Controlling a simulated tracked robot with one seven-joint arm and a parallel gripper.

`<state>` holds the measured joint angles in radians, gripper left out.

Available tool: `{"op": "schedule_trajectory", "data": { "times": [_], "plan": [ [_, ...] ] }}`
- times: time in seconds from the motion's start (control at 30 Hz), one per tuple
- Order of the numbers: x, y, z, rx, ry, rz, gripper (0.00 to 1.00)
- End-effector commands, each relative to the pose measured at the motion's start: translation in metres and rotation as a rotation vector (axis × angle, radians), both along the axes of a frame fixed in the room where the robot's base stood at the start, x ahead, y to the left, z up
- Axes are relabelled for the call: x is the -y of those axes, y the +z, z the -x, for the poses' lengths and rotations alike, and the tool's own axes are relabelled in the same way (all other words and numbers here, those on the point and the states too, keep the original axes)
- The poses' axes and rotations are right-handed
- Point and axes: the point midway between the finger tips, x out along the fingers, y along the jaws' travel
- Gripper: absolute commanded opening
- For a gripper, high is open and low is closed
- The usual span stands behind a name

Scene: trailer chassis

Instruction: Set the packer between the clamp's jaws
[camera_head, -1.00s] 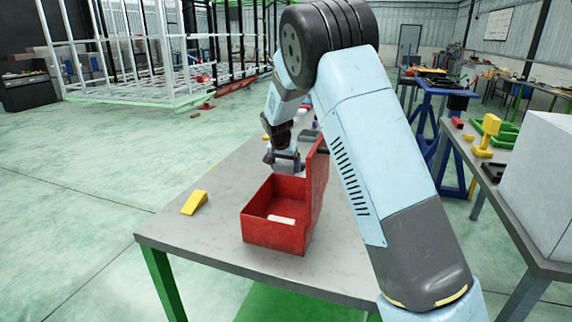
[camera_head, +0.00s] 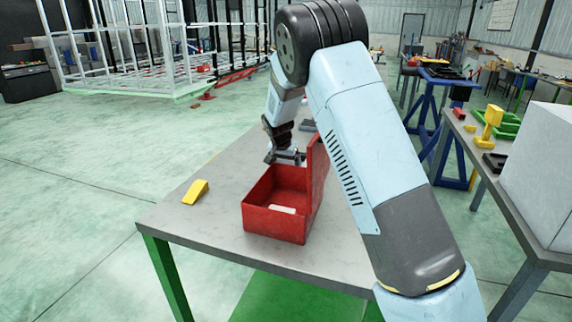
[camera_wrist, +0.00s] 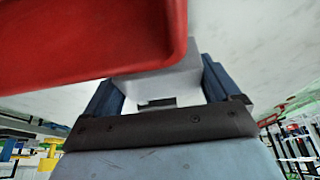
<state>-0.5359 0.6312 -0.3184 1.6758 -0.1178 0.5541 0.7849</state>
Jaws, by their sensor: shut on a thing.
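My gripper (camera_head: 286,158) hangs over the grey table at the far-left rim of the red bin. The wrist view shows its two blue fingers (camera_wrist: 160,92) shut on a light grey block (camera_wrist: 172,80), which I take for the packer. The red bin's edge hides part of the block in that view. In the head view the block is too small to make out. A flat grey thing (camera_head: 308,125) lies on the table behind my gripper, partly hidden by my arm; I cannot tell whether it is the clamp. No clamp jaws show clearly.
The red bin (camera_head: 272,222) holds a small whitish piece (camera_head: 283,209) and is close to my gripper. A yellow wedge (camera_head: 196,192) lies on the grey table (camera_head: 190,222). The table's left front is clear. A second table (camera_head: 530,232) at the right carries a pale box.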

Motion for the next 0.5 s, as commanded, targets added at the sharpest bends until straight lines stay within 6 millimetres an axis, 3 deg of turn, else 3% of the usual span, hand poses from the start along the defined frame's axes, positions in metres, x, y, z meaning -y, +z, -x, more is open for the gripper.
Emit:
{"op": "schedule_trajectory", "data": {
  "times": [0.33, 0.37, 0.5],
  "plan": [
    [0.000, -0.007, 0.001, -0.002, 0.000, 0.000, 0.04],
    [0.000, -0.009, 0.002, -0.007, -0.001, 0.001, 0.93],
    [0.000, -0.011, 0.003, -0.010, -0.001, 0.002, 1.00]
  ]
}}
